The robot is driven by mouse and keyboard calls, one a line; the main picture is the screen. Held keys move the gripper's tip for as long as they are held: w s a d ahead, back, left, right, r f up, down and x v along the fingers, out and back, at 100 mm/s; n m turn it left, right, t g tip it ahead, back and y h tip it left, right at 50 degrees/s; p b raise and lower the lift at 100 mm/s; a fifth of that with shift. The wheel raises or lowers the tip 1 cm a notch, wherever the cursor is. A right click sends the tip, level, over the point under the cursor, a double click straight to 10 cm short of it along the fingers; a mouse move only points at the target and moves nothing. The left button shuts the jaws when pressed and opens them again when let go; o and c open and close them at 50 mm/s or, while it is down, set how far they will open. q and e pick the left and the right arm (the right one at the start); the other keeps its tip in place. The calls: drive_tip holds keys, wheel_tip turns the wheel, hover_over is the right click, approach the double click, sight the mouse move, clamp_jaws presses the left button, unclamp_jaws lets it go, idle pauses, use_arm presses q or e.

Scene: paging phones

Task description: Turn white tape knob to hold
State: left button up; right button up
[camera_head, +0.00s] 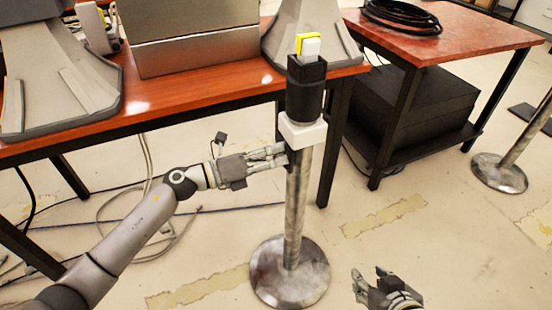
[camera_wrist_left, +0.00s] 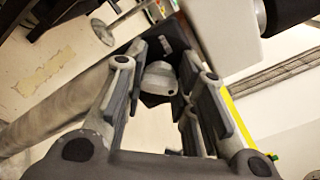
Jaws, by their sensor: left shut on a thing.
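A metal post (camera_head: 296,205) stands in front of the table and carries a white block (camera_head: 303,133) with a black holder (camera_head: 306,92) above it. In the left wrist view a pale, rounded knob (camera_wrist_left: 161,79) sits between my left fingers, against a dark part. My left gripper (camera_head: 284,155) reaches the post from the left, just below the white block, and is shut on this knob. In the head view the knob is hidden by the fingers, and I cannot read its setting. My right gripper (camera_head: 370,276) is low, right of the post base, open and empty.
A yellow and white item (camera_head: 309,46) stands in the holder. The red-brown table (camera_head: 185,100) with grey speakers is behind the post. A second table (camera_head: 450,32) with a black cable coil is at the right. Loose cables lie on the floor.

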use_arm(q)
drive_tip(key=shift+f+m, duration=0.15)
drive_tip(key=shift+m, duration=0.15)
use_arm(e)
drive_tip(key=shift+w+a+r+t, duration=0.3)
drive_tip(key=shift+w+r+t, duration=0.4)
drive_tip(key=shift+w, duration=0.25)
use_arm(q)
drive_tip(key=o, duration=0.8)
drive_tip(key=shift+c, duration=0.2)
drive_tip(key=v, duration=1.2)
